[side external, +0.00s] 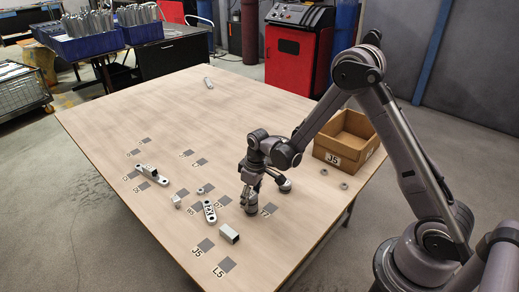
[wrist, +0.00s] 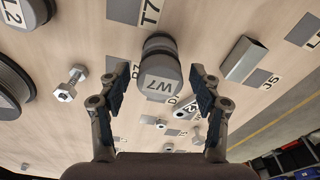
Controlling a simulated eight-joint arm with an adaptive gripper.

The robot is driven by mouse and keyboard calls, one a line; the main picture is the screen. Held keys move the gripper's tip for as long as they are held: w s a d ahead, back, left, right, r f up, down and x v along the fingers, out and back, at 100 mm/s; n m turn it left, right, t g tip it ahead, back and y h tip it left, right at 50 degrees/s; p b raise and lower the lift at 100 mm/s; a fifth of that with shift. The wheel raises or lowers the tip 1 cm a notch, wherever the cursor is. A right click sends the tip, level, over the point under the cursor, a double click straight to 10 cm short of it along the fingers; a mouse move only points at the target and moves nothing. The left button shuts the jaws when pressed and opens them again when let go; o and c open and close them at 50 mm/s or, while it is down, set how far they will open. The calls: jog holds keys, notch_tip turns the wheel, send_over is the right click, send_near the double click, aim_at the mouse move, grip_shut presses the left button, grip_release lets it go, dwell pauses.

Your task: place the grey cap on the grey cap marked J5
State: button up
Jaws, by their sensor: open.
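A round grey cap marked W7 (wrist: 158,78) stands on the table between my fingers in the wrist view, with a gap on each side. My gripper (wrist: 160,95) is open around it. In the side view my gripper (side external: 250,200) is low over the table, and the cap beneath it is partly hidden. A second round grey cap, marked L2 (wrist: 14,90), is at the left edge of the wrist view. It seems to be the round part (side external: 285,186) right of my gripper in the side view. I see no cap marked J5; a J5 label lies beside a dark square (side external: 206,245).
A square metal tube (side external: 229,233) lies near that square, with a flat holed bracket (side external: 209,211) close by. A bolt (wrist: 70,82) stands left of my fingers. An open cardboard box (side external: 345,140), also labelled J5, is at the right. The table's far half is mostly clear.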

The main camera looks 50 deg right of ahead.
aim_at(255, 196)
jog(key=shift+r, duration=0.1)
notch_tip(255, 196, up, 12)
jog(key=s, duration=0.2)
jog(key=s+r+m+t, duration=0.1)
jog(key=s+r+t, duration=0.2)
jog(key=s+r, duration=0.2)
jog(key=s+a+r+m+t, duration=0.1)
jog(key=s+r, duration=0.4)
jog(key=s, duration=0.6)
jog(key=shift+s+a+r+m+t, duration=0.2)
jog(key=shift+r+m+t, duration=0.25)
jog(key=shift+t, duration=0.45)
